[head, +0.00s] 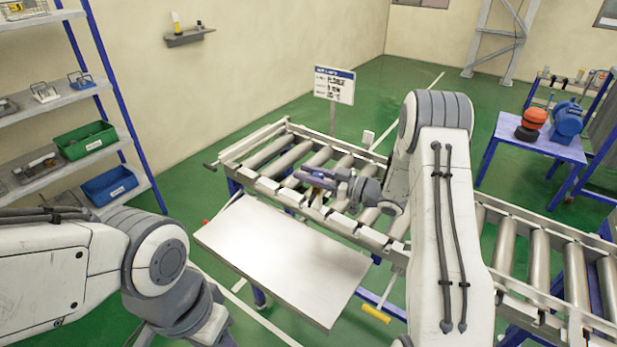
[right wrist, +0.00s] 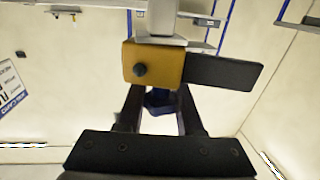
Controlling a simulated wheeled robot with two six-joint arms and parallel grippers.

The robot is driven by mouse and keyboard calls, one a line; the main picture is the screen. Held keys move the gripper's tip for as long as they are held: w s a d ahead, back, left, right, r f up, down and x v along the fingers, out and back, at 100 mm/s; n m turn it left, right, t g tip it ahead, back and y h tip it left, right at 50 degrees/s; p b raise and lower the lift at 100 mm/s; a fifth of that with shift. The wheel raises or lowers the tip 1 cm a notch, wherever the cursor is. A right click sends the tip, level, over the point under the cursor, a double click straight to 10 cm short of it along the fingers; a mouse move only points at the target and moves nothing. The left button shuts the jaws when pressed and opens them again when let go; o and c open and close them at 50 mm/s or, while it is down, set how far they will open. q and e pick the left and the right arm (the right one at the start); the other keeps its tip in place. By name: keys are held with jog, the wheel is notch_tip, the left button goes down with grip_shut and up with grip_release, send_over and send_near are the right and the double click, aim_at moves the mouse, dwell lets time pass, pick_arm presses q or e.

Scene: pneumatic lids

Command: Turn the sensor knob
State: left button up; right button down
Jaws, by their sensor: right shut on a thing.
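In the right wrist view a yellow sensor block (right wrist: 175,66) with a dark round button on its face hangs from a pale bracket, and a black bar extends to its right. Below it is a small dark blue knob (right wrist: 159,100). My right gripper (right wrist: 160,108) has its two dark fingers on either side of the knob and is shut on it. In the head view my right gripper (head: 312,178) is at the near rail of the roller conveyor, with a bit of yellow beside it; the knob is hidden there. My left arm comes in at lower left; its fingertips are out of view.
A roller conveyor (head: 283,150) runs across the middle. A bare metal plate (head: 280,262) sits in front of it, with a yellow handle (head: 376,314) nearby. A sign (head: 334,85) stands behind. Shelves with bins are at left; a blue table (head: 528,146) is at right.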

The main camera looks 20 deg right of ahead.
dwell(0.3)
jog(key=c, duration=0.5)
grip_release()
jog(key=shift+c, duration=0.2)
jog(key=shift+s, duration=0.1)
jog(key=b+v, duration=0.3)
jog(key=v, duration=0.7)
jog(key=shift+d, duration=0.25)
jog(key=shift+r, duration=0.15)
